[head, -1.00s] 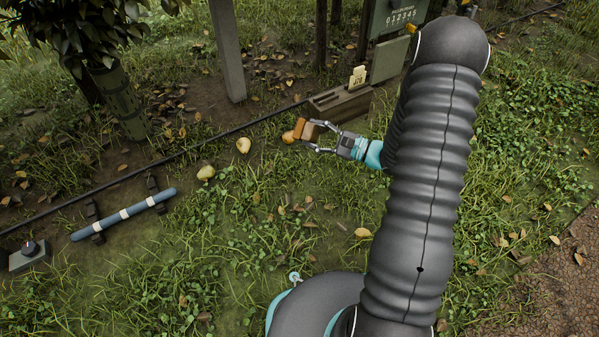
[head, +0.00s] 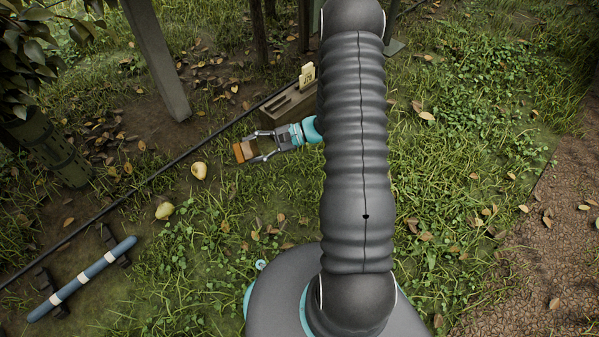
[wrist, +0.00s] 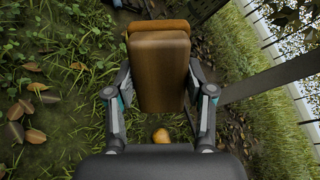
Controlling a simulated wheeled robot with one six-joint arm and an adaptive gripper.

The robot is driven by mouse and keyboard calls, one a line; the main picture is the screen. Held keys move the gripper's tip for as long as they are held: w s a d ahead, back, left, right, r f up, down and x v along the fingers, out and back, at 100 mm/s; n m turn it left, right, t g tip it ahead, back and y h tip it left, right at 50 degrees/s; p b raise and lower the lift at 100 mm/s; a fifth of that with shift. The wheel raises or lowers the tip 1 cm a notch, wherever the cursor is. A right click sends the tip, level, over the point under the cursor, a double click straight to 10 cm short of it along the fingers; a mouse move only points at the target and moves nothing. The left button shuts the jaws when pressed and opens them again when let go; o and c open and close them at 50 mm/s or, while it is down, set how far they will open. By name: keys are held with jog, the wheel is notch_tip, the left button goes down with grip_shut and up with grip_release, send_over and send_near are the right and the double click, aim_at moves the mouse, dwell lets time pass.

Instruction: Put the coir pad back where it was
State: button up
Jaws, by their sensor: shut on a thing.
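My gripper (head: 262,146) is shut on a brown block-like pad, the coir pad (head: 240,152), and holds it out to the left of my arm. In the wrist view the coir pad (wrist: 161,80) sits between the two fingers of my gripper (wrist: 160,72), with a brighter orange-brown band along its far end. From the pictures I cannot tell whether the pad touches the ground. No empty spot for the pad can be made out with certainty.
Two pale pears (head: 199,170) (head: 164,210) lie on the grass left of the pad. An orange pear (wrist: 161,136) shows below the pad in the wrist view. A slotted wooden box (head: 291,103) stands behind my gripper. A blue bar (head: 82,279) lies on dark brackets at lower left.

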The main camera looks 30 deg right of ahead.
jog(key=s+d+f+n+g+h+p, duration=0.45)
jog(key=d+f+n+g+h, duration=0.3)
jog(key=d+f+h, duration=0.35)
jog(key=w+d+f+n+t+h+p, duration=0.1)
jog(key=w+d+f+n+t+h, duration=0.1)
jog(key=d+n, duration=0.45)
jog(key=w+d+f+n+t+h+p, duration=0.1)
jog(key=w+d+n, duration=0.15)
jog(key=d, duration=0.75)
jog(key=shift+n, duration=0.25)
jog(key=a+f, duration=0.2)
jog(key=a, duration=0.1)
jog(key=w+a+f, duration=0.1)
jog(key=a+f, duration=0.1)
jog(key=a, duration=0.2)
jog(key=w+a+f, duration=0.1)
jog(key=a+f, duration=0.2)
jog(key=shift+w+a, duration=0.15)
jog(key=shift+w, duration=0.1)
jog(key=shift+f, duration=1.95)
jog(key=o, duration=1.3)
